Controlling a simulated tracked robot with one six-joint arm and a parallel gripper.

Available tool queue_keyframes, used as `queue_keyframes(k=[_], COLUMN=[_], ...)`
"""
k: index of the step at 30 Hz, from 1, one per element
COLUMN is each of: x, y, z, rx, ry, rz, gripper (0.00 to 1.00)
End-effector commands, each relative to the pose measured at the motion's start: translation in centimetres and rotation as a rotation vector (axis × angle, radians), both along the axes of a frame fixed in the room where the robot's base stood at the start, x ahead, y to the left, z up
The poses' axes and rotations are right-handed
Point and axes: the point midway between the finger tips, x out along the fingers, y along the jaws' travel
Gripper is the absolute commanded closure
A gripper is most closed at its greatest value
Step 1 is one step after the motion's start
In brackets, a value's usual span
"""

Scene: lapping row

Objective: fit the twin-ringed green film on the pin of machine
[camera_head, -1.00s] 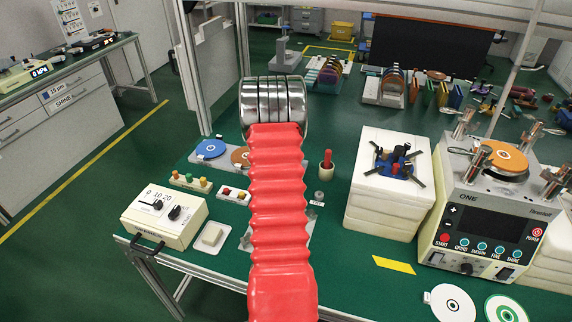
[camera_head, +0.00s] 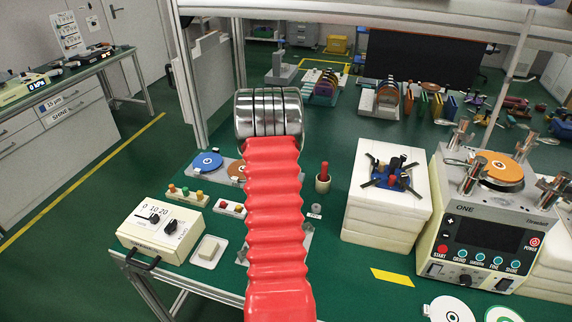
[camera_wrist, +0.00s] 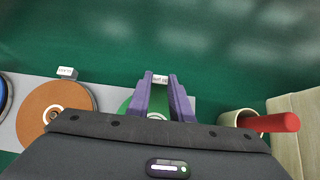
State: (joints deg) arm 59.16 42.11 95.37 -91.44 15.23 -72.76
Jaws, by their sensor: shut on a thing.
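My gripper (camera_wrist: 160,98) shows in the wrist view as two purple fingers, shut on the green film (camera_wrist: 125,106) at the grey plate. Only slivers of this film show beside and between the fingers; its ring marks are hidden. In the head view my red arm covers the gripper and the film. The machine marked ONE (camera_head: 487,235) stands at the right, with an orange disc (camera_head: 500,170) on top among metal clamps. I cannot make out a bare pin on it.
An orange-brown disc (camera_wrist: 55,108) lies on the plate, left of the gripper. A cup with a red-handled tool (camera_wrist: 270,123) stands close on the right. White blocks (camera_head: 388,205) rise between my arm and the machine. Ringed discs (camera_head: 450,309) lie at the front right.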

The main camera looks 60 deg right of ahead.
Motion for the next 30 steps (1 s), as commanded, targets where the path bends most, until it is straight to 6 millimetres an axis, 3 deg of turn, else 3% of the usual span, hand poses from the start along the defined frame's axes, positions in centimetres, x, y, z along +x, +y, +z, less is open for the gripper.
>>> queue_keyframes(k=[18, 30], x=[0.0, 0.0], y=[0.0, 0.0], z=[7.3, 8.4], rx=[-0.001, 0.0], ry=[-0.002, 0.0], rz=[-0.001, 0.0], gripper=[1.0, 1.0])
